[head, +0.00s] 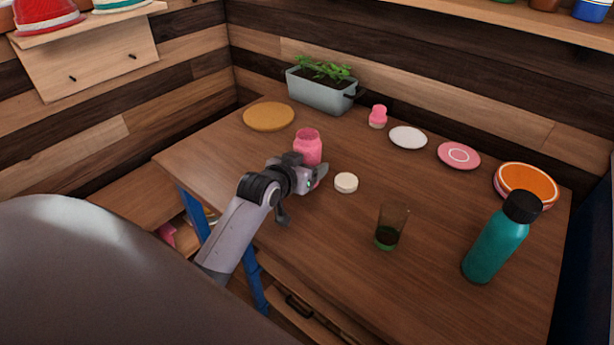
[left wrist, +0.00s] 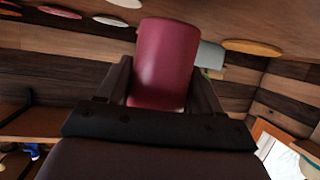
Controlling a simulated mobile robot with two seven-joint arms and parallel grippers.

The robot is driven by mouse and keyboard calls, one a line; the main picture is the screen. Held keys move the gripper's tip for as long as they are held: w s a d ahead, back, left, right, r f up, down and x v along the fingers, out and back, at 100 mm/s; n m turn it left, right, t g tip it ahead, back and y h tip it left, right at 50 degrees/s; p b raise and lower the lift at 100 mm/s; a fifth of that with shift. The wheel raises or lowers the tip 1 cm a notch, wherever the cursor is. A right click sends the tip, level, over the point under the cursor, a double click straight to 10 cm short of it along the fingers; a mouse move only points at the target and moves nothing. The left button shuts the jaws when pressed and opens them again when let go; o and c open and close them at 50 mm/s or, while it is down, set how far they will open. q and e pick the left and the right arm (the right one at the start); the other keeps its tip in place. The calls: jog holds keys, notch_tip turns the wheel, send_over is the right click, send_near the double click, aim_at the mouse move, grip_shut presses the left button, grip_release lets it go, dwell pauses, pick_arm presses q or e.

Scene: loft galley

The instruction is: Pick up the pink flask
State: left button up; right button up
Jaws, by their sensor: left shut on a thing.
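The pink flask (head: 308,144) is in the left part of the table, upright in the head view. My left gripper (head: 318,174) is at its near side and shut on it. In the left wrist view, the flask (left wrist: 165,62) fills the space between the two fingers of the left gripper (left wrist: 160,95). The gripper hides the lower part of the flask in the head view, so I cannot tell whether its base touches the table. My right gripper is not in view.
A white round lid (head: 346,183) lies just right of the gripper. A glass (head: 391,227) and a teal bottle (head: 497,240) stand nearer. A planter (head: 320,93), a small pink object (head: 377,117) and several plates are farther back.

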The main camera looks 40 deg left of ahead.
aim_at(308, 135)
pick_arm(q)
notch_tip(308, 135, up, 15)
jog(key=shift+f+p, duration=0.1)
jog(key=shift+p, duration=0.6)
jog(key=shift+w+f, duration=0.1)
